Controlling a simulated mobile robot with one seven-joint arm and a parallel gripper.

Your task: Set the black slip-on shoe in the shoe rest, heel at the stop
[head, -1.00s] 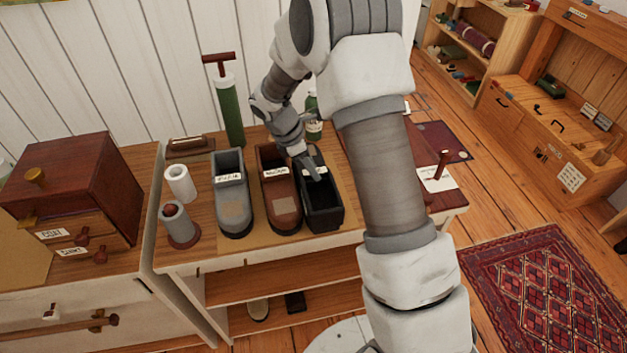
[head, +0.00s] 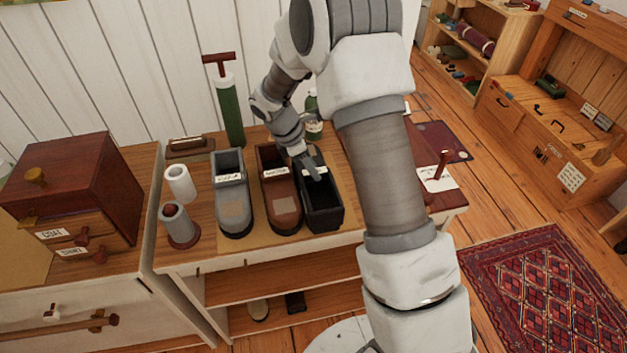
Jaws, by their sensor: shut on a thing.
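The black slip-on shoe (head: 325,218) is the dark, hollow-topped form at the right of a row of three on the table. I cannot tell the shoe rest apart from the black form, and the heel's contact with a stop cannot be made out. My arm hides part of the table to the right.
A brown shoe (head: 283,208) stands close to the left, then a grey one (head: 234,208). Further left are a white roll (head: 180,184) and a grey post (head: 177,222). A green cylinder (head: 229,115) and a green bottle (head: 313,128) stand behind. A wooden drawer box (head: 80,180) is far left.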

